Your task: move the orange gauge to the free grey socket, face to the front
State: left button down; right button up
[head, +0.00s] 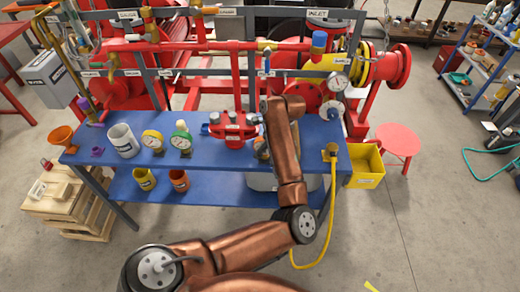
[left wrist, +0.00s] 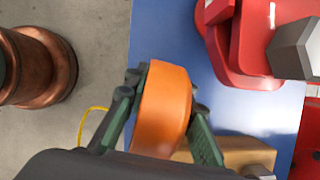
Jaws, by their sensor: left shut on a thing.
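The orange gauge (left wrist: 163,112) is between the dark green fingers of my left gripper (left wrist: 168,95) in the left wrist view. The gripper is shut on it. I see its rounded orange side; its face is hidden. In the head view my copper forearm covers most of the gripper, and a small part of the gauge (head: 261,150) may show just left of the arm, above the blue bench. I cannot make out the free grey socket clearly in either view. My right gripper is not in view.
A yellow hose (head: 333,200) hangs at the right end. Red pipework (head: 200,46) stands behind.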

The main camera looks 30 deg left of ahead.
pick_arm(q)
jog(key=shift+f, duration=0.15)
jog(key=c, duration=1.5)
grip_release()
jog(key=shift+c, duration=0.2)
